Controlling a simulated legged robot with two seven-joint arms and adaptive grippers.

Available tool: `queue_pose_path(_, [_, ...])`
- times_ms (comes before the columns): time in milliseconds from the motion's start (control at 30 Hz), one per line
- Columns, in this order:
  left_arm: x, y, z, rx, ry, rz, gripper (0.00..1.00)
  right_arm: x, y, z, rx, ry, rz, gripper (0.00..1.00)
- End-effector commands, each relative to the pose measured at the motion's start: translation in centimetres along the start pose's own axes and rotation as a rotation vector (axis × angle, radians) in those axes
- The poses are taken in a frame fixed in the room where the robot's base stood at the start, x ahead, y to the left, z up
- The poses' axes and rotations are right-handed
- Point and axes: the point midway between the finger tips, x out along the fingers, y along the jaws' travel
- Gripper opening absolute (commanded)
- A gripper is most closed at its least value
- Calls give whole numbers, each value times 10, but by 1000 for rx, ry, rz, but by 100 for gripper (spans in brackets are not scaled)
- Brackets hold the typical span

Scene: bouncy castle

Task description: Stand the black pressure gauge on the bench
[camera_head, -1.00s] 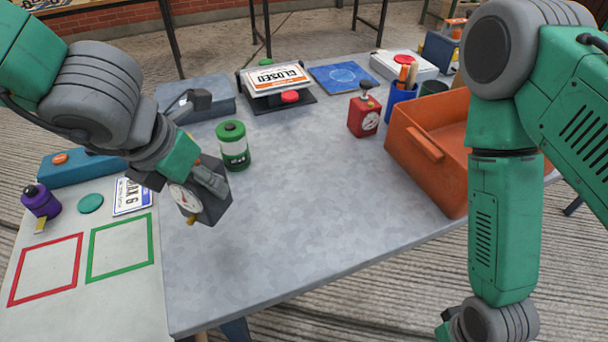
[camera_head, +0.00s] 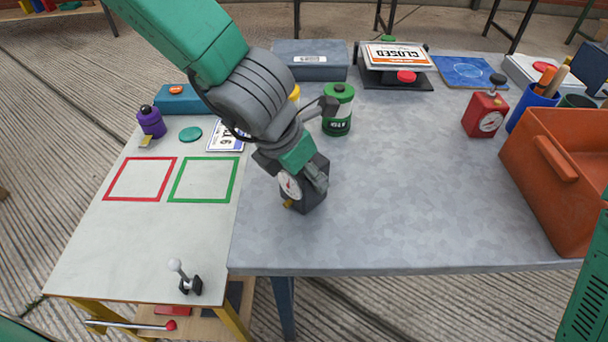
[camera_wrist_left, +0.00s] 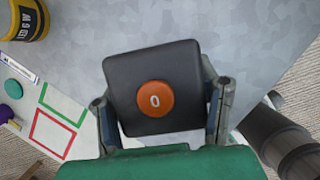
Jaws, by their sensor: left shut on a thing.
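My left gripper (camera_head: 298,166) is shut on the black pressure gauge (camera_head: 313,197), a dark block with a white dial and a small brass fitting low on its front. In the head view it is over the near left part of the grey bench (camera_head: 420,180), looking slightly tilted. I cannot tell whether its base touches the bench. In the left wrist view the gauge's dark top (camera_wrist_left: 125,75) with an orange round cap (camera_wrist_left: 155,98) sits between the fingers. My right gripper is out of view.
A white side table (camera_head: 110,240) with red and green squares adjoins the bench's left. A green canister (camera_head: 338,118) stands behind the gauge. A red gauge (camera_head: 484,115) and orange crate (camera_head: 548,172) are at the right. The bench's middle is clear.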

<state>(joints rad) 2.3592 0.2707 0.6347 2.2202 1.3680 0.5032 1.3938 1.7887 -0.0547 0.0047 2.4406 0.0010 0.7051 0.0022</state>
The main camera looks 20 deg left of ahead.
Motion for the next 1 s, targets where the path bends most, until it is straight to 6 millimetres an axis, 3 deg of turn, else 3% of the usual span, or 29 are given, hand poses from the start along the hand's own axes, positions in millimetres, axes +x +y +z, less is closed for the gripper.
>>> queue_pose_path(67, [0,0,-2,0,4,-2,12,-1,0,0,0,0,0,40])
queue_pose_path(100, [0,0,-2,0,5,-2,59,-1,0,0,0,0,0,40])
queue_pose_path(167, [0,0,-2,0,6,-2,80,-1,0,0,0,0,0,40])
queue_pose_path(433, [-1,0,-2,0,4,-1,81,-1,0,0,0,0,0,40])
queue_pose_path(567, [-11,0,0,1,2,-1,81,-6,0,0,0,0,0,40])
queue_pose_path(1000, [-99,0,1,-1,1,-2,81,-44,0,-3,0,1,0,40])
